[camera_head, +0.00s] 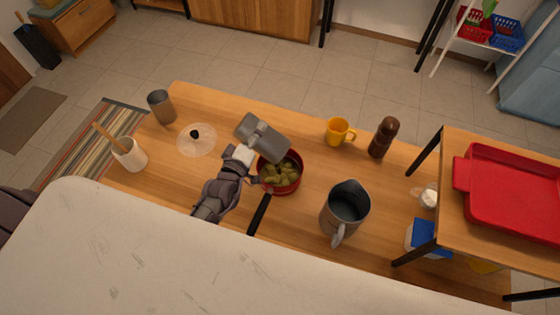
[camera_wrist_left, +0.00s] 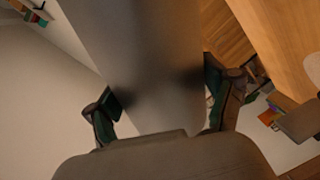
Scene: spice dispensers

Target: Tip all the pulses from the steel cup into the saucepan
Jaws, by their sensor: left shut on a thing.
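My left gripper (camera_head: 247,152) is shut on the steel cup (camera_head: 263,138), a plain grey cylinder. The cup is held tipped well over on its side, its lower right end above the back edge of the red saucepan (camera_head: 284,192). The saucepan stands on the wooden table with its black handle toward the front. Yellow-green pieces (camera_head: 279,175) lie in it. The cup's inside is hidden, so I cannot tell whether pulses are left in it. In the left wrist view the cup (camera_wrist_left: 140,50) sits between both fingers. My right gripper is not in view.
A grey jug (camera_head: 345,208) stands right of the saucepan; a yellow mug (camera_head: 340,131) and brown mill (camera_head: 383,138) stand behind it. A glass lid (camera_head: 196,139), grey tumbler (camera_head: 161,106) and white utensil pot (camera_head: 129,154) are left. A red tray (camera_head: 510,190) sits on the raised shelf.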

